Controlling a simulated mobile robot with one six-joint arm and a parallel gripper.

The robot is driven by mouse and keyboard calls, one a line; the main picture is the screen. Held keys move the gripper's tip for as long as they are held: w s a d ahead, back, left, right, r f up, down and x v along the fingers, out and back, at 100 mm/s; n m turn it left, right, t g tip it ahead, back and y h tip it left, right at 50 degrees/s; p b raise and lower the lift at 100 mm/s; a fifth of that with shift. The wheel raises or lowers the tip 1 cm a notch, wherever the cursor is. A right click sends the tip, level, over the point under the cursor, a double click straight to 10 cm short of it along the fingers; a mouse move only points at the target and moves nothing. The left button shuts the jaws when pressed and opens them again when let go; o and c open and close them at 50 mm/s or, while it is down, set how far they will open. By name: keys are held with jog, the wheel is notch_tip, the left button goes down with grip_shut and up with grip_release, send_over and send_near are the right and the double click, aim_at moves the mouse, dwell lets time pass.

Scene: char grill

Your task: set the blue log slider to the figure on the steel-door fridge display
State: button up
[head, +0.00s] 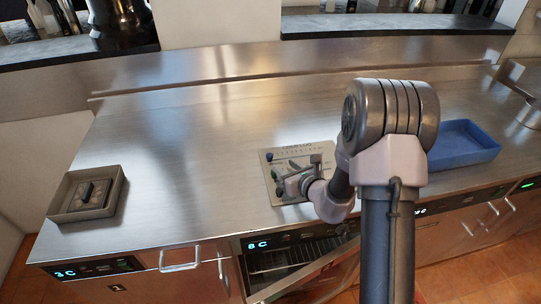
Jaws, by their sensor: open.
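A pale slider panel (271,196) lies on the steel counter. My gripper (288,186) is open, low over the panel and close to the blue knob; contact cannot be told. My gripper and arm hide the panel's right and lower parts. The fridge display (65,273) at lower left reads 3 C, above a steel front. Another display (257,244) reads 8 C, above a fridge with its door ajar and racks inside.
A grey tray (60,211) with a dark block in it stands at the counter's left. A blue tray (484,157) stands at the right, partly behind my arm. More displays (421,211) at the right are hard to read. The counter's left middle is clear.

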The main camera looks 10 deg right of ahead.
aim_at(271, 156)
jog(key=b+x, duration=0.1)
jog(key=x, duration=0.9)
jog(key=shift+a, duration=0.1)
jog(key=shift+r, duration=0.1)
jog(key=shift+c, duration=0.4)
grip_shut()
dwell(0.4)
